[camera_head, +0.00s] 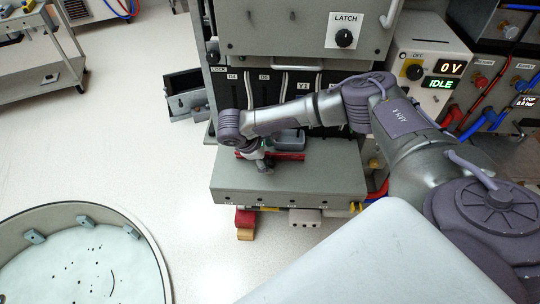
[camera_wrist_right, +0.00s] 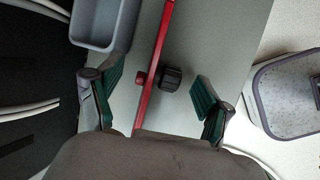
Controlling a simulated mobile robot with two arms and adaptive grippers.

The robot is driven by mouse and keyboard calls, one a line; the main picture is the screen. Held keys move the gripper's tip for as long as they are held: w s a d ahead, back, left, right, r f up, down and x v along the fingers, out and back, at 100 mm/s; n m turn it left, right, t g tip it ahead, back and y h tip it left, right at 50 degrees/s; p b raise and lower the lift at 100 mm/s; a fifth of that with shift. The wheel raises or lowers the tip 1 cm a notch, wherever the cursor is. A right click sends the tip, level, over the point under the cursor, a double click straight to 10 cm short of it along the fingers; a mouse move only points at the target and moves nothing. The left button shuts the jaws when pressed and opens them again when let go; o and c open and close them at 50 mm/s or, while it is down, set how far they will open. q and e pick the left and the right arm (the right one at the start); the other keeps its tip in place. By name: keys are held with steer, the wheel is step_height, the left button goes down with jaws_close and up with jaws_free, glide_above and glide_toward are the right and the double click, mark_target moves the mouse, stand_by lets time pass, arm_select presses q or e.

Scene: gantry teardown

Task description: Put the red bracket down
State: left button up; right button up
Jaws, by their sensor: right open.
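The red bracket (camera_head: 288,156) is a long thin bar on the grey top of the cabinet (camera_head: 330,178). In the right wrist view the red bracket (camera_wrist_right: 152,75) runs lengthwise between my fingers, with a black knob (camera_wrist_right: 171,78) against its right side. My right gripper (camera_head: 258,163) is just over the bracket's left part in the head view. In the wrist view my right gripper (camera_wrist_right: 157,98) is open, its green pads standing apart on both sides of the bracket without visible contact. Part of the bracket is hidden behind the gripper in the head view. My left gripper is not in view.
A small grey tray (camera_head: 290,140) stands just behind the bracket; it also shows in the wrist view (camera_wrist_right: 84,28). The panel with the latch knob (camera_head: 344,38) rises behind. A round drum (camera_head: 150,240) stands at lower left. The cabinet top's right front is clear.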

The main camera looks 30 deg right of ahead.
steer(key=shift+f, duration=0.15)
steer(key=shift+c, duration=0.2)
jaws_close()
stand_by(0.3)
